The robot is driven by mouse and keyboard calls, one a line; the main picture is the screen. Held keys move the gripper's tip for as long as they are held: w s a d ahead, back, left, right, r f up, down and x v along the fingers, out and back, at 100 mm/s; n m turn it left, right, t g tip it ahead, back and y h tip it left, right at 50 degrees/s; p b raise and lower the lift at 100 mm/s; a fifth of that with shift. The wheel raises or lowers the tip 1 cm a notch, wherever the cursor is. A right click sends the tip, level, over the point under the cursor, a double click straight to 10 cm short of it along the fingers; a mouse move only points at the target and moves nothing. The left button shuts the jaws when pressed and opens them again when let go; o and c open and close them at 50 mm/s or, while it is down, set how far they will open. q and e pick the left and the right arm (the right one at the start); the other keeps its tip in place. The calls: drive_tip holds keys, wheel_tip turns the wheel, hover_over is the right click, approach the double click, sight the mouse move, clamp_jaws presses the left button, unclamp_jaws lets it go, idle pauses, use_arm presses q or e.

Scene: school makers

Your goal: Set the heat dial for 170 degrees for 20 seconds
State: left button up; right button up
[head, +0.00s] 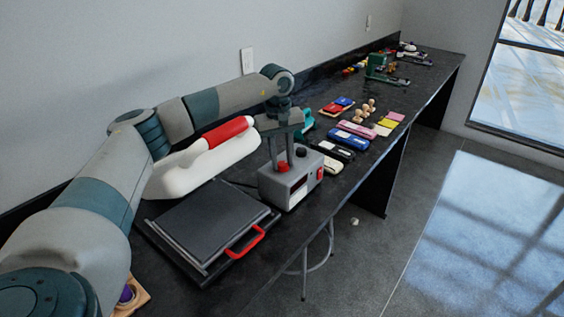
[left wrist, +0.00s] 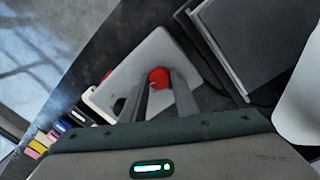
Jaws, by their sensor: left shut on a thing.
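A grey control box (head: 290,186) stands on the black counter at the front corner of the heat press. On its top are a red dial (head: 283,168) and a black knob (head: 301,152); a red part shows on its side. My left gripper (head: 283,158) points down over the box, shut on the red dial. In the left wrist view the red dial (left wrist: 158,74) sits between the tips of the fingers (left wrist: 160,86), and the box top (left wrist: 150,55) is pale grey. Dial markings are not readable. My right gripper is not in view.
The heat press (head: 212,225) has a dark flat plate and a red handle (head: 246,243). A white rounded body with a red grip (head: 228,131) stands behind it. Staplers, stamps and coloured pads (head: 390,121) lie farther along the counter (head: 345,180). A stool (head: 318,262) stands below.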

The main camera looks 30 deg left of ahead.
use_arm(q)
drive_tip(key=shift+w+r+m, duration=0.1)
drive_tip(key=shift+m, duration=0.7)
drive_tip(key=o, duration=1.1)
drive_tip(key=shift+c, duration=0.2)
